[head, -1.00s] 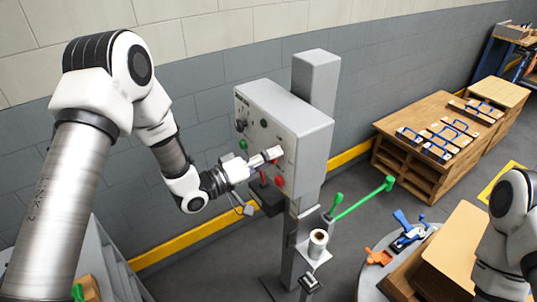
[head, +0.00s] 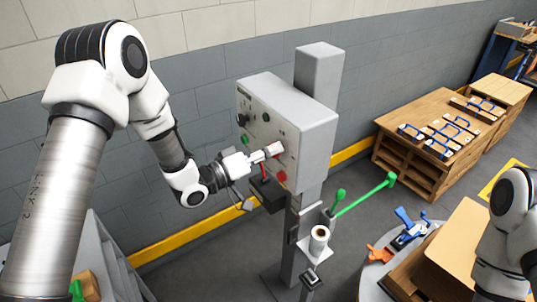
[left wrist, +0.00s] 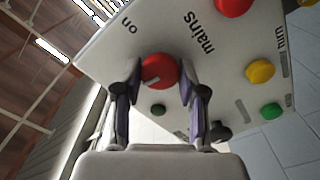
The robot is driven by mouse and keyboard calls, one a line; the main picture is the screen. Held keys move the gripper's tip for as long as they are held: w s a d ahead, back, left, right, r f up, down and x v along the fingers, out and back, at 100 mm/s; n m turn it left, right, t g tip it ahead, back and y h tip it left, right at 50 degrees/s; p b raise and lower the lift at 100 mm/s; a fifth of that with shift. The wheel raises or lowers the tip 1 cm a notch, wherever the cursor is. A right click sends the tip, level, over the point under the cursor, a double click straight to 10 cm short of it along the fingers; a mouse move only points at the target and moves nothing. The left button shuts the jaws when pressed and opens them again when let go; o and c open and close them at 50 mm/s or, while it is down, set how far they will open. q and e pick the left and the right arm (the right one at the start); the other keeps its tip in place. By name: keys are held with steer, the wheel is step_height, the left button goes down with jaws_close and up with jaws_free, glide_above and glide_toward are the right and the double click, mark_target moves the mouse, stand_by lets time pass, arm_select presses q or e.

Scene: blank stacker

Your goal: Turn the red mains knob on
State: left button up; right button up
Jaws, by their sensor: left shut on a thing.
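The red mains knob (left wrist: 160,71) sits on the pale panel face between the labels "mains" and "on" in the left wrist view. A pale pointer mark shows on it, aimed to the left and a little down, not at the "on" label. My left gripper (left wrist: 158,82) has one finger on each side of the knob and is shut on it. In the head view my left gripper (head: 272,150) meets the face of the grey control box (head: 308,125) and mostly hides the knob. My right gripper is out of view.
Other red, yellow and green buttons (left wrist: 260,72) sit near the knob. A red-handled lever (head: 264,172) stands just below my left gripper. A green-handled bar (head: 365,195) and a roll (head: 319,238) are lower on the post. A wooden bench (head: 420,140) stands behind right.

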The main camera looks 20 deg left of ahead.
arm_select(q)
steer(key=shift+s+d+f+m+b, duration=0.1)
steer(key=shift+f+m+b, duration=0.05)
steer(key=shift+m+b, duration=3.9)
steer(key=shift+f+m+b, duration=0.15)
steer(key=shift+m+b, duration=3.65)
steer(key=shift+m, duration=0.45)
steer(key=o, duration=1.1)
steer(key=shift+r, duration=0.1)
steer(key=shift+o, duration=0.2)
steer(key=v, duration=1.2)
